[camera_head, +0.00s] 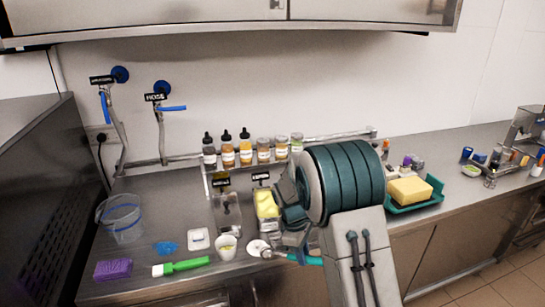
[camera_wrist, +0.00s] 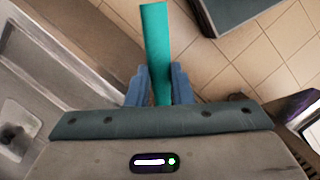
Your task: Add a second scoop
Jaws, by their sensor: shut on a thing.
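My gripper (camera_head: 297,244) is shut on the teal handle of a scoop (camera_head: 308,260), low near the counter's front edge. In the wrist view the teal handle (camera_wrist: 156,50) stands between my gripper's two blue fingers (camera_wrist: 160,88). The scoop's metal end points left, over or beside a small white round item. A white cup (camera_head: 226,241) with a little yellow in it stands left of the scoop. A pan of yellow ice cream (camera_head: 266,203) lies behind the scoop, partly hidden by my arm. A second metal pan (camera_head: 228,212) with dark contents stands to its left.
A clear bucket (camera_head: 122,222), purple sponge (camera_head: 113,270), green-handled brush (camera_head: 181,266), blue cloth (camera_head: 165,248) and white square dish (camera_head: 198,239) are on the left. Several bottles stand on a rack behind. A yellow block sits on a teal tray (camera_head: 433,198) at right.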

